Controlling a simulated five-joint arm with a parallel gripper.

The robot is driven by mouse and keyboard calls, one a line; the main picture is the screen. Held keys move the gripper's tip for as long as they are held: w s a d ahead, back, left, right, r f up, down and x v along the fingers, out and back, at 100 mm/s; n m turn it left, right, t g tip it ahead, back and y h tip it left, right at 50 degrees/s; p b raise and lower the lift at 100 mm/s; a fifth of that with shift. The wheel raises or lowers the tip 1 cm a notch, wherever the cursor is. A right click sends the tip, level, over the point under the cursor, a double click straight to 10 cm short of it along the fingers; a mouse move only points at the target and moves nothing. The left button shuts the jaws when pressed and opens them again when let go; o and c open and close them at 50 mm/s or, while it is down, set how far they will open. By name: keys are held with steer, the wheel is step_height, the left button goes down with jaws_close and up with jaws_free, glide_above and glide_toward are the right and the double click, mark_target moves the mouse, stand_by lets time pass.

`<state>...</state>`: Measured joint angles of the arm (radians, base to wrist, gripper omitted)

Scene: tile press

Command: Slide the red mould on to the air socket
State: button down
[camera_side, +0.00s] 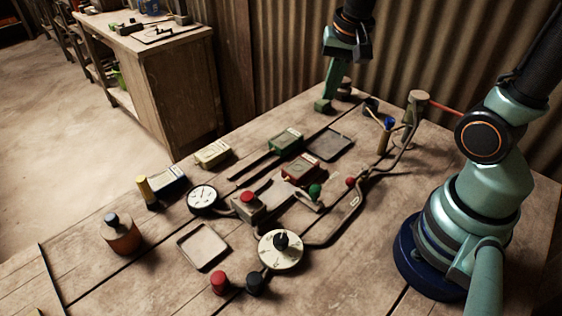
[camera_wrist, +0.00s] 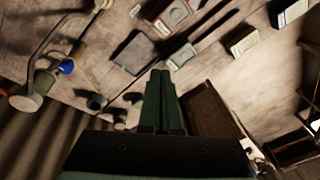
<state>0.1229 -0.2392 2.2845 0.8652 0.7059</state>
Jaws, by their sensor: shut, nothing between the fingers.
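The red mould (camera_side: 301,167), a small block with a pale top plate, lies near the middle of the bench in the side view. It also shows in the wrist view (camera_wrist: 173,17), its colour dim there. A grey fitting with a green knob (camera_side: 315,190) stands just in front of it; I cannot tell surely whether this is the air socket, or whether the two touch. My gripper (camera_side: 323,105) is at the back of the bench, shut and empty, well apart from the red mould. Its closed fingers show in the wrist view (camera_wrist: 160,98).
A green mould (camera_side: 286,140) and a dark tray (camera_side: 330,145) lie between my gripper and the red mould. A cream mould (camera_side: 213,154), a blue mould (camera_side: 170,183), a gauge (camera_side: 202,199), a red-button unit (camera_side: 247,205) and a dial (camera_side: 281,249) are around. Hoses cross the right side.

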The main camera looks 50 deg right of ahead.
mark_target(287, 179)
steer(key=d+f+m+g, duration=0.1)
steer(key=f+m, duration=0.2)
steer(key=f, duration=0.3)
steer(key=w+d+f+m, duration=0.1)
steer(key=f+m, duration=0.1)
steer(key=f, duration=0.4)
steer(key=d+f+m+g, duration=0.1)
steer(key=d+f+m, duration=0.1)
steer(key=f, duration=0.4)
steer(key=shift+w+m+g, duration=0.3)
steer(key=shift+w+m, duration=0.1)
steer(key=shift+m, duration=0.4)
steer(key=a, duration=0.3)
steer(key=shift+f, duration=0.2)
steer(key=shift+a, duration=0.45)
steer(key=a, duration=1)
steer(key=shift+a, duration=0.4)
